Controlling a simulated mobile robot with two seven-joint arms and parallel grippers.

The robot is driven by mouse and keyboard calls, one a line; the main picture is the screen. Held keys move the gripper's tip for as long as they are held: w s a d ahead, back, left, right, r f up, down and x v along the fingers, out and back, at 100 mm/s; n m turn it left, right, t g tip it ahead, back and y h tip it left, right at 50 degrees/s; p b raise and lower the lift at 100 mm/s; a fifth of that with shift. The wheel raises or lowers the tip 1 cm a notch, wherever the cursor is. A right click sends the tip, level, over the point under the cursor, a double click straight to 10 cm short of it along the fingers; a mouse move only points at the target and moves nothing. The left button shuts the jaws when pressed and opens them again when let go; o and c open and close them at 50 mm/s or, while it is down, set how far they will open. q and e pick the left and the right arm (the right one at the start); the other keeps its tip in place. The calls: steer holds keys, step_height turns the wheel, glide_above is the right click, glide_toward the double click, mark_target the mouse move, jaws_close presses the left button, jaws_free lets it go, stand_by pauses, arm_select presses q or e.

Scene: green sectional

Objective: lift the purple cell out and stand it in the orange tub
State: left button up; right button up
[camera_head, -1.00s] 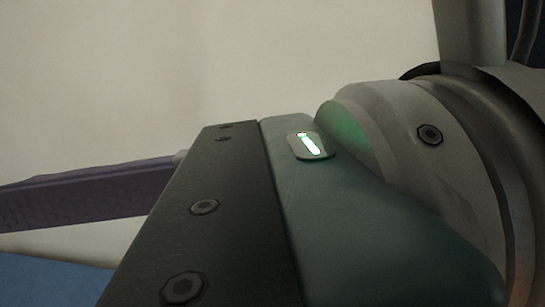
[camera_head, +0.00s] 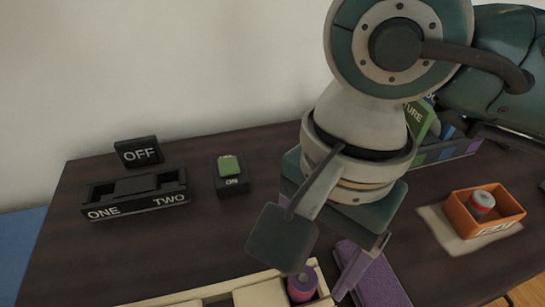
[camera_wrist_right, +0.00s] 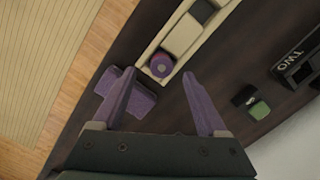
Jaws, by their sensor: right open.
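The purple cell (camera_head: 302,285) stands in a slot of a long cream holder (camera_head: 180,299) at the bottom of the head view, partly cut off. In the right wrist view the cell (camera_wrist_right: 161,65) shows its round end, in line with the gap between the fingers. My right gripper (camera_wrist_right: 163,92) is open and empty, with its purple fingers apart and short of the cell in that picture. In the head view one finger (camera_head: 358,268) shows right of the cell; the other is hidden. The orange tub (camera_head: 458,216) stands at the right and holds a grey-and-red cell (camera_head: 481,204). My left gripper is out of view.
A purple block (camera_head: 381,285) lies on the dark table (camera_head: 240,245) right of the holder. A ONE/TWO dock (camera_head: 136,196), an OFF block (camera_head: 138,151) and a green-topped ON switch (camera_head: 230,176) stand at the left. A bin of coloured items (camera_head: 447,148) is behind the arm.

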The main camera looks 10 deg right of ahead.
mark_target(304, 277)
steer(key=f, duration=0.3)
steer(key=shift+s+a+f, duration=0.15)
steer(key=shift+a+f, duration=0.05)
steer(key=shift+a, duration=0.1)
steer(key=shift+c, duration=0.3)
jaws_close()
steer(key=shift+r, duration=0.1)
